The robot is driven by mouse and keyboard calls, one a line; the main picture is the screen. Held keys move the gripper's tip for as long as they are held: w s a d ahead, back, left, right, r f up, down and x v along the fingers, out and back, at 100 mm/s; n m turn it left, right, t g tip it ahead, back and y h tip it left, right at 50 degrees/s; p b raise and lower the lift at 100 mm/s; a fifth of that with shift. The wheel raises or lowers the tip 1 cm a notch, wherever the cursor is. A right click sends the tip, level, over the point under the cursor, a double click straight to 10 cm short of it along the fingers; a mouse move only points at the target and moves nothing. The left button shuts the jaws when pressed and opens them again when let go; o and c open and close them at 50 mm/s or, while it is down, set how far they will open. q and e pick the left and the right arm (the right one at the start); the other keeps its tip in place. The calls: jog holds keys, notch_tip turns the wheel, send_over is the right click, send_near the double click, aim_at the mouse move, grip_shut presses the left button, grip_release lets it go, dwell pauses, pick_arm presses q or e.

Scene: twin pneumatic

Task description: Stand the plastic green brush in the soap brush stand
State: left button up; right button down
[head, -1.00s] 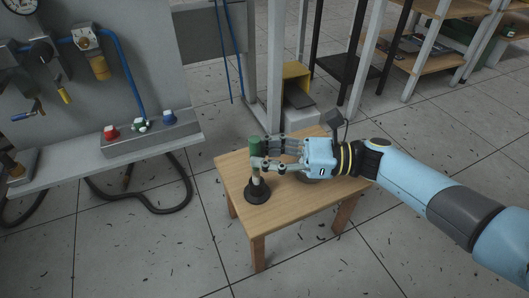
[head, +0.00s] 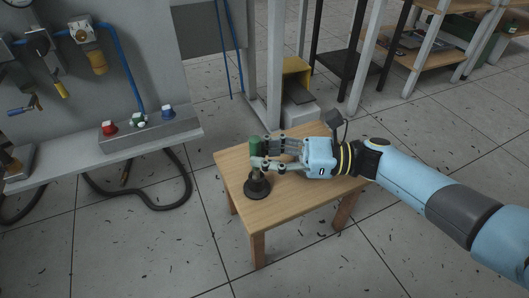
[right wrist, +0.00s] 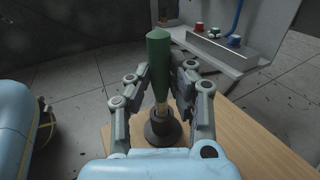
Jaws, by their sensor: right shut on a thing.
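The green brush (head: 256,146) is upright, its handle up, between the fingers of my right gripper (head: 263,154). In the right wrist view the green handle (right wrist: 158,62) rises between the two shut fingers (right wrist: 160,85), and a pale lower part shows below it. The black soap brush stand (head: 257,187) stands on the table's left part, directly below the brush. It also shows in the right wrist view (right wrist: 163,130). The brush's lower end is at the stand's top; how deep it sits cannot be told.
The small wooden table (head: 290,208) is bare in front and to the right of the stand. A grey panel bench with red, green and blue knobs (head: 138,121) is to the left. A yellow and white box (head: 297,95) is behind the table.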

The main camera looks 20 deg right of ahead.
pick_arm(q)
jog(key=shift+w+r, duration=0.1)
jog(key=shift+r, duration=0.2)
pick_arm(e)
jog(key=c, duration=1.1)
grip_release()
pick_arm(q)
jog(key=shift+f, duration=0.2)
pick_arm(e)
jog(key=v, duration=1.2)
pick_arm(q)
jog(key=shift+d, duration=0.1)
pick_arm(e)
jog(key=shift+s, duration=0.1)
